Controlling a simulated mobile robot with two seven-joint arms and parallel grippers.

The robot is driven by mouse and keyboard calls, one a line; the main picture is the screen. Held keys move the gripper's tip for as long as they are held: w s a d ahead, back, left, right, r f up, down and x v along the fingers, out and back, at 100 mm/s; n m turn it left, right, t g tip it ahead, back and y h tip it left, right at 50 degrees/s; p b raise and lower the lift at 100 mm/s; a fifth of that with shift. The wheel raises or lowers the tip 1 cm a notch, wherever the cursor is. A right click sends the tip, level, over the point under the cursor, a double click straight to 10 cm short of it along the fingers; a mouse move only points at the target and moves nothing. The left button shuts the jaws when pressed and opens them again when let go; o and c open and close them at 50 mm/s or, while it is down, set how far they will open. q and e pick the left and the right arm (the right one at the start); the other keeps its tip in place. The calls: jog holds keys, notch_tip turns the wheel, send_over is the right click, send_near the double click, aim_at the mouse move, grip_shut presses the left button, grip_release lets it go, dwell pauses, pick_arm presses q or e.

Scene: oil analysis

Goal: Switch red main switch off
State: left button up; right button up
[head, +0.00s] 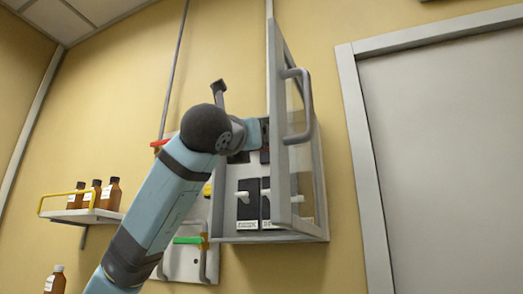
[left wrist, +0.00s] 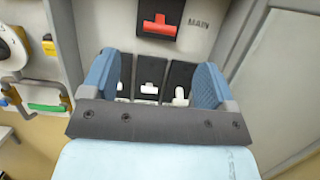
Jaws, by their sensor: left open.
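The red main switch (left wrist: 160,25) sits on a black plate beside the word MAIN, at the top of the left wrist view. Its red handle is T-shaped, with the crossbar toward the bottom of the picture. My left gripper (left wrist: 155,78) is open and empty. Its two blue fingers are spread below the red switch in that view, apart from its handle. In the head view my left arm reaches up into the open cabinet (head: 270,239), and the wrist and door frame hide most of the gripper and the red switch. My right gripper is in neither view.
Black switches with white handles (left wrist: 149,88) lie between and behind my fingers. The cabinet door (head: 279,120) with its grey handle (head: 301,110) stands open on the right, close to my wrist. A shelf (head: 80,214) with brown bottles (head: 111,194) is at the left.

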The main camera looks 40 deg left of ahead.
pick_arm(q)
jog(key=v, duration=0.4)
jog(key=shift+s, duration=0.1)
jog(key=shift+f, duration=0.1)
dwell(0.4)
